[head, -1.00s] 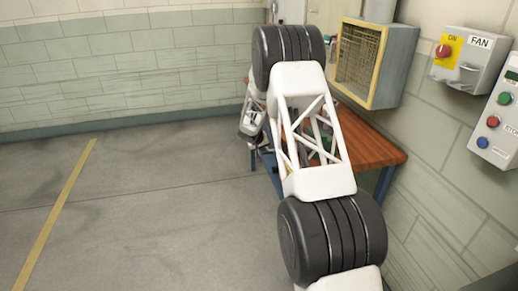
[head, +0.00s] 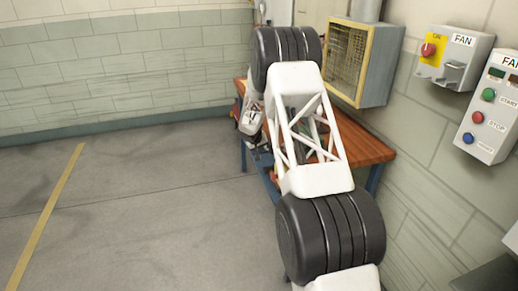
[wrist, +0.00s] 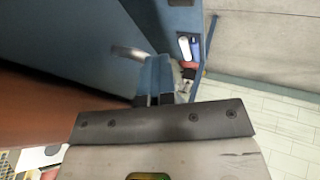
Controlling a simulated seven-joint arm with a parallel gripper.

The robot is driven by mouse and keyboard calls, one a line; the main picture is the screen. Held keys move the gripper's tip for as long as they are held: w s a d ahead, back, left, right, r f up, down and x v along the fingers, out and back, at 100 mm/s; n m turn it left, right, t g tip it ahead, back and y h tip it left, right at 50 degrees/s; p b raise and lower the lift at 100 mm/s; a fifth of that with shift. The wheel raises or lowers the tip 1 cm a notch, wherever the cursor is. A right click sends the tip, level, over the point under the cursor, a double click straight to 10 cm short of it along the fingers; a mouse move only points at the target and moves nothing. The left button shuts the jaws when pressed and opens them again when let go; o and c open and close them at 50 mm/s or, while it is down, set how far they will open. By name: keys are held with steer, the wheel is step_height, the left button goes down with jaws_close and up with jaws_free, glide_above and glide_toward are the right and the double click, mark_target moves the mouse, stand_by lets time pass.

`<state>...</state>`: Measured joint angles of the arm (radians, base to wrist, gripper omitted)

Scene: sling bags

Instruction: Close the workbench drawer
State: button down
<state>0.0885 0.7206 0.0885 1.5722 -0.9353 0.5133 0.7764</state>
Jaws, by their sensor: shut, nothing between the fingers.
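The workbench (head: 370,150) has a wooden top and a blue frame, and stands along the right wall in the head view. My arm covers much of it there, and the drawer cannot be made out. In the wrist view a blue front with a silver handle (wrist: 130,52) fills the upper left, beside the brown wooden top (wrist: 50,115). Small white, blue and red items (wrist: 188,50) show in a gap by the blue panels, apparently inside the open drawer. My gripper (wrist: 154,80) is shut and empty, close to the blue front; contact cannot be told.
A yellow-framed fan box (head: 350,60) is on the wall above the bench. Control boxes (head: 455,58) are on the right wall. The grey floor (head: 130,215) left of the bench is clear, with a yellow line. Several small things lie on the bench top in the wrist view.

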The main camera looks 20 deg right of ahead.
steer(key=shift+d, duration=0.4)
steer(key=s+a+r, duration=0.3)
steer(key=a+r, duration=0.6)
steer(key=shift+s, duration=0.25)
stand_by(0.5)
steer(key=shift+r, duration=0.1)
